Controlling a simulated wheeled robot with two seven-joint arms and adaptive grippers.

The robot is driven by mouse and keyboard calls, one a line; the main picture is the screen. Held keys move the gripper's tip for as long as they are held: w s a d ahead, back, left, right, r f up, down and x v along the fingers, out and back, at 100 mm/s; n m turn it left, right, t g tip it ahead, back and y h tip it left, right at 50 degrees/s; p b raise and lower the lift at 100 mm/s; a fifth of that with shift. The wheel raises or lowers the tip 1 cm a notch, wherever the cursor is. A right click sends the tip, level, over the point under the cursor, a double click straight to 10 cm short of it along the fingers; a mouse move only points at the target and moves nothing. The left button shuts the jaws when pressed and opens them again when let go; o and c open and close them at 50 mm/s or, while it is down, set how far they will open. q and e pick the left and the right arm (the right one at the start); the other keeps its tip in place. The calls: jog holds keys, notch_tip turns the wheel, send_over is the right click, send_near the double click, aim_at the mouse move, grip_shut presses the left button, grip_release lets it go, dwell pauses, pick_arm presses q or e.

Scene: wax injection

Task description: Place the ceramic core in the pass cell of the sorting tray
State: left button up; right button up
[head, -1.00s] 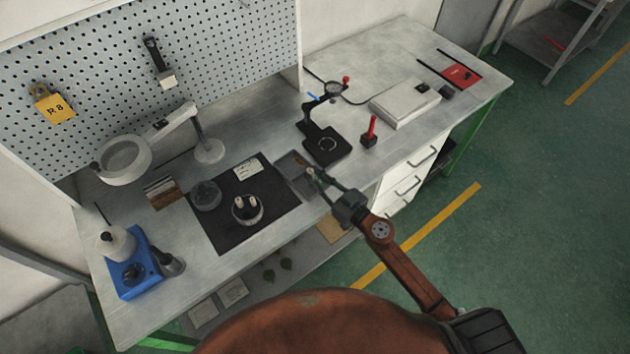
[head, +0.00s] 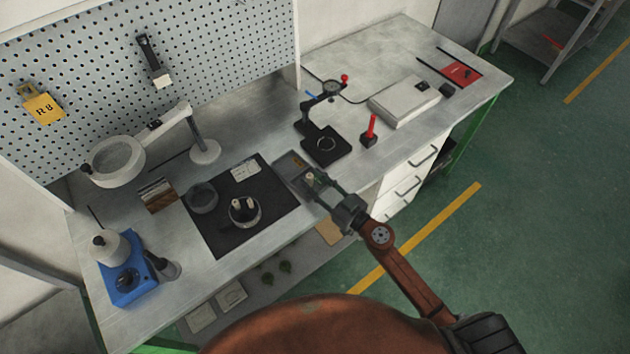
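The grey sorting tray (head: 284,164) lies at the right end of the black mat. A small pale ceramic core (head: 310,176) shows at the tray's near right part, at the fingertips of my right gripper. It looks upright, but which cell it is in, and whether it touches the tray floor, is too small to tell. My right gripper (head: 315,182) reaches in from the lower right, low over the tray, with its fingers spread apart around or just behind the core. My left gripper is out of view.
A round holder (head: 245,213) with pale pieces and a dark grey dish (head: 203,197) stand on the black mat (head: 227,239). A dial gauge stand (head: 325,147) and a red-handled tool (head: 370,132) stand beyond the tray. A magnifier lamp (head: 118,162) stands at left.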

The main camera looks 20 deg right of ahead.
jog(key=shift+r, duration=0.15)
jog(key=shift+s+d, duration=0.15)
jog(key=shift+s, duration=0.1)
jog(key=v, duration=1.1)
jog(key=shift+s+d, duration=0.15)
jog(key=shift+s, duration=0.05)
